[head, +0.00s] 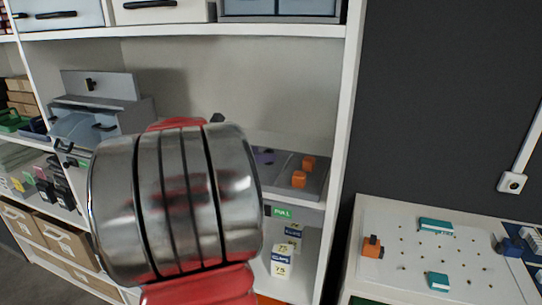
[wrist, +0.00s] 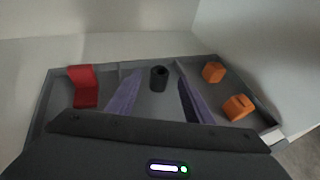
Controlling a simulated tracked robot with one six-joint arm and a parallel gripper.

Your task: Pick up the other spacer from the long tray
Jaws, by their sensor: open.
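The long grey tray (wrist: 55,118) spans the wrist view, and its right part (head: 314,186) shows on the shelf in the head view. A short black hollow cylinder (wrist: 159,78), which looks like the spacer, stands upright in the tray's middle part. My gripper (wrist: 160,81) is open and empty, with one purple finger to each side of the cylinder in the picture. I cannot tell how far above it the fingertips are.
A red angled piece (wrist: 84,86) lies at the tray's left, and two orange blocks (wrist: 213,72) (wrist: 238,107) at its right. A pale wall rises behind the tray. A shelf upright (head: 343,130) stands right of it, and a pegboard table (head: 440,255) farther right.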

